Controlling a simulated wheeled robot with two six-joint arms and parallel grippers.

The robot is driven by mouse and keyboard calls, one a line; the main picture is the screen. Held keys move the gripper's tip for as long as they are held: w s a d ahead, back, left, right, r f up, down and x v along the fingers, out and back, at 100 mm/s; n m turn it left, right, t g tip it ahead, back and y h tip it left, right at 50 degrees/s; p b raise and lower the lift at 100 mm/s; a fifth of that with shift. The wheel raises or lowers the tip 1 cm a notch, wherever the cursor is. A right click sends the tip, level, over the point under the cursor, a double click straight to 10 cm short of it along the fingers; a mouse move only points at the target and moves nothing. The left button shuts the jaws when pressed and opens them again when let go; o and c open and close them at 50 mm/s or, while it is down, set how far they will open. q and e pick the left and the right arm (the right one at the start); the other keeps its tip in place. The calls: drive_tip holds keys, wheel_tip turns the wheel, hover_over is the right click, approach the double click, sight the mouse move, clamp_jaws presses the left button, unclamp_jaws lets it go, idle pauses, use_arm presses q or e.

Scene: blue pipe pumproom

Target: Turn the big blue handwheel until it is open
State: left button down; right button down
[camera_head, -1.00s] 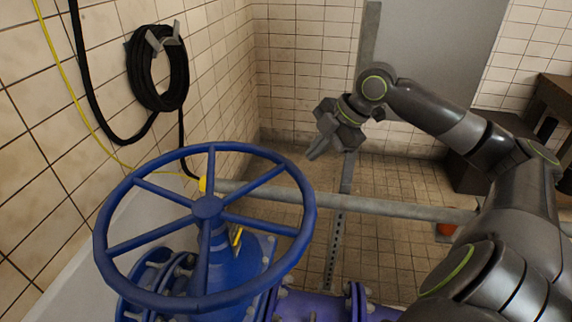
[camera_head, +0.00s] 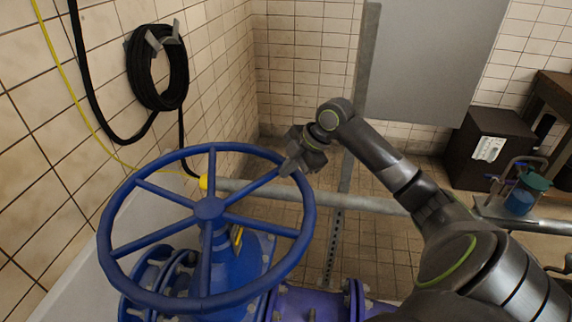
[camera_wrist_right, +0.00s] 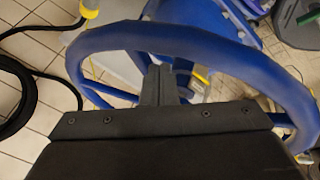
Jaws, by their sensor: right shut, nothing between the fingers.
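The big blue handwheel (camera_head: 208,208) has several spokes and sits on a blue valve body (camera_head: 235,262) at the lower left of the head view. My right gripper (camera_head: 289,166) is at the far right part of the wheel's rim, by the outer end of a spoke. It is shut with nothing between its fingers. In the right wrist view the shut fingers (camera_wrist_right: 158,86) point at the wheel rim (camera_wrist_right: 190,48) and overlap its inner edge; I cannot tell whether they touch it. My left gripper is not in view.
A grey horizontal pipe (camera_head: 330,199) runs behind the wheel. A coiled black hose (camera_head: 158,68) hangs on the left tiled wall. A dark box (camera_head: 490,150) and a small bench with a blue-green jar (camera_head: 522,195) stand at the right. Tiled floor lies between.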

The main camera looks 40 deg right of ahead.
sight(281, 163)
drive_tip(key=shift+w+f, duration=0.15)
drive_tip(key=shift+w, duration=0.3)
drive_tip(key=shift+w+d, duration=0.1)
drive_tip(key=shift+w, duration=0.95)
